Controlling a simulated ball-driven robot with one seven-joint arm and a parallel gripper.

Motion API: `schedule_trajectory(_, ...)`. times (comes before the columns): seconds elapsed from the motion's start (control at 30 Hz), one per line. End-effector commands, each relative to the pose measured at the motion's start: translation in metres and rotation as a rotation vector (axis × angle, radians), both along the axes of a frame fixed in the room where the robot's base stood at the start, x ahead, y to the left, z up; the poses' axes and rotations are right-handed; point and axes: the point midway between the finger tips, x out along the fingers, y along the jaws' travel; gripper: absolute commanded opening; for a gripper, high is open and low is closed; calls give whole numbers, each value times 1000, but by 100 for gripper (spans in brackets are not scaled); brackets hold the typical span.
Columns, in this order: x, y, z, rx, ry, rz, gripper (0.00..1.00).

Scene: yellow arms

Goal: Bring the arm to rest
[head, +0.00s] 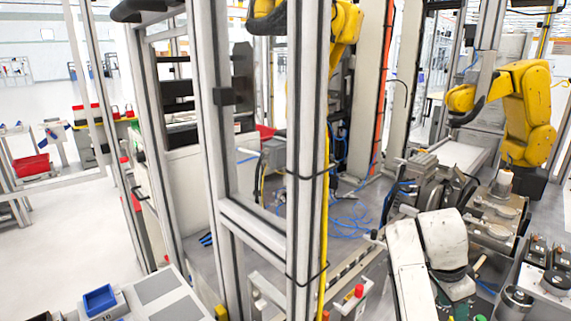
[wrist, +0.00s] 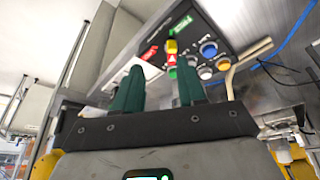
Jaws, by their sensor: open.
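My gripper (wrist: 158,80) shows in the wrist view, with two dark green fingers standing apart. Nothing is seen between them. Beyond the fingertips is a dark control panel (wrist: 207,66) with coloured buttons; I cannot tell how far off it is. In the head view, white links of what looks like my arm are bent at the lower right.
A metal frame post (head: 306,150) stands close in front in the head view. A yellow robot arm (head: 528,112) stands at the right, by grey machine parts. Blue cables (head: 352,222) lie in the cell. A blue bin (head: 99,299) is at the lower left. Open floor (head: 75,235) lies at left.

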Motion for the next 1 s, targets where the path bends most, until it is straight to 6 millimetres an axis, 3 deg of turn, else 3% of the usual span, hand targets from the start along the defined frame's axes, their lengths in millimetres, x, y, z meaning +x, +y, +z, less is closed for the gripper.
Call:
schedule_trajectory(0.03,-14,4,-22,10,23,62,40)
schedule_trajectory(0.2,-62,21,-81,56,81,312,40)
schedule_trajectory(0.5,-163,56,-153,133,160,767,40)
schedule_trajectory(0.73,-249,87,-179,191,196,1119,40)
schedule_trajectory(0.9,-304,108,-181,222,202,1344,40)
schedule_trajectory(1.0,-325,117,-179,232,200,1436,40)
